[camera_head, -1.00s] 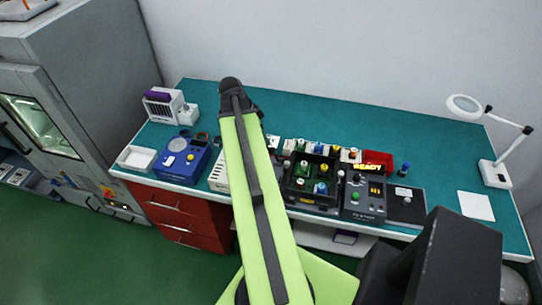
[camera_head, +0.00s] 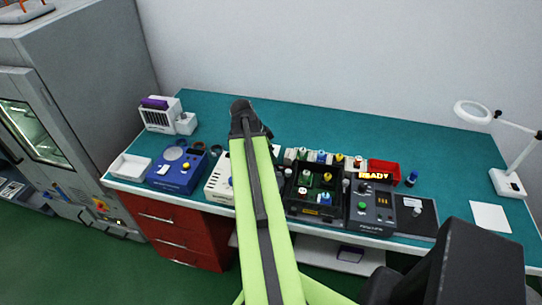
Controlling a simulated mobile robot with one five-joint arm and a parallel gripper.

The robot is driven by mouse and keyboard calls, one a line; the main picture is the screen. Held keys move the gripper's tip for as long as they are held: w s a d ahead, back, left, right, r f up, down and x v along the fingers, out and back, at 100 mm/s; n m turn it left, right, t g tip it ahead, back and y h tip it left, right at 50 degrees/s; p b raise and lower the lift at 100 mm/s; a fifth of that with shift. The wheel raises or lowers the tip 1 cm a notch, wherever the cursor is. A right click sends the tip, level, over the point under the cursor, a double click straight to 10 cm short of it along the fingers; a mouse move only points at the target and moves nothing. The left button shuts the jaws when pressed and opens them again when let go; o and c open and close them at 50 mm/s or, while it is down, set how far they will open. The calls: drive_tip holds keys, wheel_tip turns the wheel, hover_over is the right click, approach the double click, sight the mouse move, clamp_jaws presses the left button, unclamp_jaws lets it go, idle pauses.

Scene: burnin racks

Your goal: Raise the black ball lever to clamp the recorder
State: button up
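The black tester (camera_head: 372,207) with a lit "READY" sign (camera_head: 376,176) stands at the front of the teal bench, right of centre. Small knobs and ball-topped posts show on and around it, but I cannot tell which is the black ball lever. I cannot pick out the recorder for certain; several small coloured-top parts sit in the black tray (camera_head: 303,208) left of the tester. My green arm reaches up the middle of the picture, left of that tray. Its dark wrist end is over the bench, and my gripper's fingers are hidden behind it.
A blue device (camera_head: 177,174) and a white tray (camera_head: 130,167) stand at the bench's left. A red bin (camera_head: 384,170) is behind the tester. A magnifier lamp (camera_head: 507,182) stands far right. The back of the teal bench (camera_head: 330,120) is clear.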

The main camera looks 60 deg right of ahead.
clamp_jaws()
idle(1.0)
